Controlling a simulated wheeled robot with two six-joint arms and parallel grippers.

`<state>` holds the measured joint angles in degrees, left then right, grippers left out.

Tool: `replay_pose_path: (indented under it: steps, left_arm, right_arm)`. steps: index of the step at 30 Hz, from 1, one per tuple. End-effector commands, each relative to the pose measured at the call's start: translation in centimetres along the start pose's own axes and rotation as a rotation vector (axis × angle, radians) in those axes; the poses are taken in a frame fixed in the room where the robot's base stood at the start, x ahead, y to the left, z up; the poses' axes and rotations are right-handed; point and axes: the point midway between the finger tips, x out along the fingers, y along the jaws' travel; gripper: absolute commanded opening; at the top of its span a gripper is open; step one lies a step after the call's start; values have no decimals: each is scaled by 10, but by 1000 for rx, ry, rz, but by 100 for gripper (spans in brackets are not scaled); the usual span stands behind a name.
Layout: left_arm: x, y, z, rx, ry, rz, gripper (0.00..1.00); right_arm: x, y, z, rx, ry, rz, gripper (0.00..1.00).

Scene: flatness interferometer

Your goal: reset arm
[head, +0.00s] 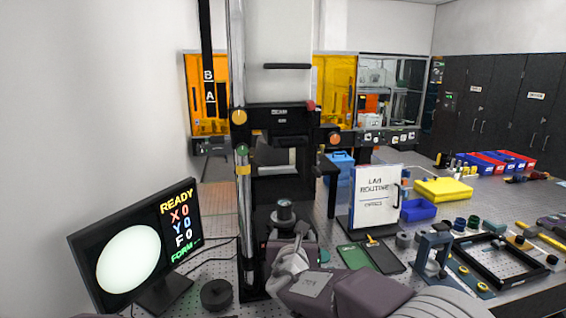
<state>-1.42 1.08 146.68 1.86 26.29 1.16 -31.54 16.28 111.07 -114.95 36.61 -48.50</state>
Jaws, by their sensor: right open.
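My right arm comes in from the lower right, and its pale grey right gripper (292,258) is near the bottom middle. The gripper is open, and I see nothing held in it. It is in front of the base of the black interferometer (281,190); I cannot tell whether they touch. A small dark round part with a pale top (284,209) sits on the instrument's stage, just above the gripper in the picture. My left gripper is not in view.
A monitor (128,255) reading READY stands at the left, with a black round knob-like piece (216,294) beside it. A "LAB ROUTINE" board (376,198), dark pads (384,257), a blue-grey stand (432,255) and a black frame (487,262) occupy the right of the perforated table.

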Motion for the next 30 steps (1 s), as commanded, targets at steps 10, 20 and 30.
replay_pose_path:
  steps: [10,20,30]
  left_arm:
    - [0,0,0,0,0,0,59]
    - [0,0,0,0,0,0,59]
    - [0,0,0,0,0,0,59]
  right_arm:
    - [3,-101,-5,133,46,-195,75]
    - [-67,-235,-132,864,292,-671,75]
    - [-204,-189,-287,2300,226,-1553,75]
